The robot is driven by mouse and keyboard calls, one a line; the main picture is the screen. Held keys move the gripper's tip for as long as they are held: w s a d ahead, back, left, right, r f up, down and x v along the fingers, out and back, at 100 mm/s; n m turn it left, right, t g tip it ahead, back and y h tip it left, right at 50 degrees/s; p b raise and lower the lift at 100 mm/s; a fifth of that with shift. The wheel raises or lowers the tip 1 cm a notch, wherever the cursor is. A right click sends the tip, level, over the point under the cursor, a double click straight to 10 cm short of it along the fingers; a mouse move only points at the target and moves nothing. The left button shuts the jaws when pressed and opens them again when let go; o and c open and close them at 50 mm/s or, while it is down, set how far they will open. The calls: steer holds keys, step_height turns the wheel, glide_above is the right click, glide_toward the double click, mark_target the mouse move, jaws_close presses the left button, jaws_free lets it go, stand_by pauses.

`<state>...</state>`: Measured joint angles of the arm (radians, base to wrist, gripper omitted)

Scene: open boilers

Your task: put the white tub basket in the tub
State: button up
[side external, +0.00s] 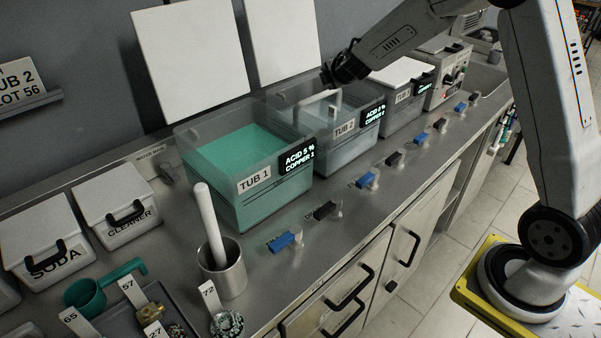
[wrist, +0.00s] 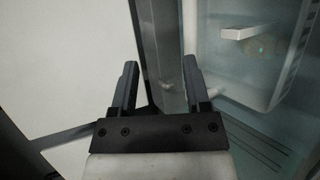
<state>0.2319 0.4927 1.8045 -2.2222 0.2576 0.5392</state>
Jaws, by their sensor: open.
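The white tub basket shows in the side view as a white handle (side external: 316,97) standing above tub 2 (side external: 343,148); its body is mostly obscured by the tub wall. In the wrist view, the white basket (wrist: 291,75) is at the right within a clear-walled tub, with a pale bar at its upper part. My gripper (side external: 328,78) is above the back of tub 2, close to the handle in the picture. In the wrist view my gripper (wrist: 160,80) has its two fingers apart with nothing between them, to the left of the basket.
Tub 1 (side external: 240,208), open with green liquid, is left of tub 2. Raised white lids (side external: 190,50) stand behind the tubs. A third tub (side external: 402,112) is to the right. Blue and dark valves line the counter front. A steel cup (side external: 222,275) holds a white rod.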

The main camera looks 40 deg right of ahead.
steer(key=v, duration=1)
steer(key=shift+s+a, duration=0.15)
steer(key=shift+s, duration=0.1)
stand_by(0.5)
steer(key=s+a+f+m+g+y, duration=0.1)
steer(key=s+a+f+m+g, duration=0.1)
steer(key=s+a+f+m, duration=0.2)
steer(key=s+a+f+m+g+y, duration=0.2)
steer(key=s+a+f+m+g, duration=0.1)
steer(key=s, duration=0.7)
steer(key=s+a+f+m+g+y, duration=0.2)
steer(key=s+a+f+m, duration=0.4)
steer(key=s+f+m, duration=0.1)
steer(key=shift+f+m+g, duration=0.3)
steer(key=shift+m+g, duration=0.1)
steer(key=shift+m, duration=0.4)
